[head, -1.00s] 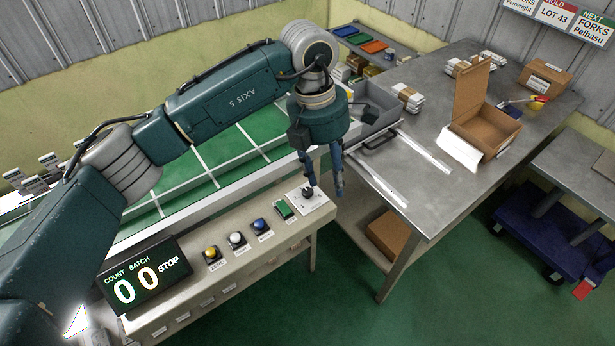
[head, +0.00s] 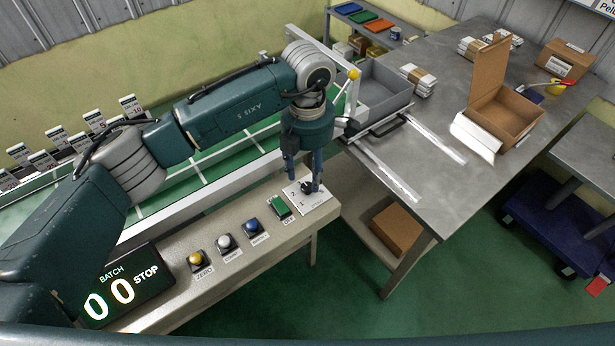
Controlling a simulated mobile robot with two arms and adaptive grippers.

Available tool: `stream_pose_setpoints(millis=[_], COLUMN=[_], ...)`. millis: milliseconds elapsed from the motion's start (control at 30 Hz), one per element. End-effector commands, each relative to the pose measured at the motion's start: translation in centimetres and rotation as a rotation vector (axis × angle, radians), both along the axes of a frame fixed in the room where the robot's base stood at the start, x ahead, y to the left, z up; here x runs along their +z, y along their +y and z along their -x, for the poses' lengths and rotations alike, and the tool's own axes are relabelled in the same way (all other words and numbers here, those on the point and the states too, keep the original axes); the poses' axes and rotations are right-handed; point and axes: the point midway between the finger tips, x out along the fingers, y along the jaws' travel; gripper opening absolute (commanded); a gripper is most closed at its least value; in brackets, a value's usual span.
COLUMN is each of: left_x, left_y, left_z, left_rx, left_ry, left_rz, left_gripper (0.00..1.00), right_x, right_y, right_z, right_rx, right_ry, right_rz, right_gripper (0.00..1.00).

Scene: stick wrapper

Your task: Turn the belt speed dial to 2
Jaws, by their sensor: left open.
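The belt speed dial (head: 307,187) is a small dark knob on a white plate (head: 318,201) at the right end of the control panel. The figures 1 and 2 show on the left part of the plate. Where the knob points cannot be told. My left gripper (head: 304,188) points down over the dial with its fingers apart. One finger is left of the knob and one right of it, close to the knob; I cannot tell if they touch it. My right gripper is not in view.
Left of the dial are a green switch (head: 281,207) and blue (head: 252,226), white (head: 223,241) and yellow (head: 196,258) buttons. A display (head: 125,287) reads 0 0 STOP. The green belt (head: 225,160) lies behind. A metal table (head: 430,130) with an open carton (head: 505,115) stands right.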

Motion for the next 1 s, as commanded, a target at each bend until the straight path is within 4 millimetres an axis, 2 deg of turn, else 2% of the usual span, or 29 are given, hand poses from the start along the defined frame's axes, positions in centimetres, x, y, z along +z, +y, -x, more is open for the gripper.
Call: stream_pose_setpoints(millis=[100, 300, 633, 667, 867, 1000], left_x=[-1.8, -3.9, -4.4, -4.4, -4.4, -4.4], left_y=[0.0, 0.0, 0.0, 0.0, 0.0, 0.0], left_z=[0.1, 0.0, 0.0, 0.0, 0.0, 0.0], left_rx=[0.001, 0.0, 0.0, 0.0, 0.0, 0.001], left_ry=[0.004, 0.002, 0.0, 0.0, 0.0, 0.0], left_rz=[-0.001, 0.001, 0.001, 0.001, 0.001, 0.001], left_gripper=[0.44, 0.44, 0.44, 0.41, 0.01, 0.0], right_x=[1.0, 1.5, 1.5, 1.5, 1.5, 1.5], right_y=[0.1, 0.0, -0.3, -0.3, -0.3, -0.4], right_z=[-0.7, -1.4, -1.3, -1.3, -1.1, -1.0], right_rx=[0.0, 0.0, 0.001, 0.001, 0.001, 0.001], right_ry=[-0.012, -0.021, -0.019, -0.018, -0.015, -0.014], right_rz=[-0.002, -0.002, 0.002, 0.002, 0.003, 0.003], right_gripper=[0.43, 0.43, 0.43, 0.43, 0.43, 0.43])
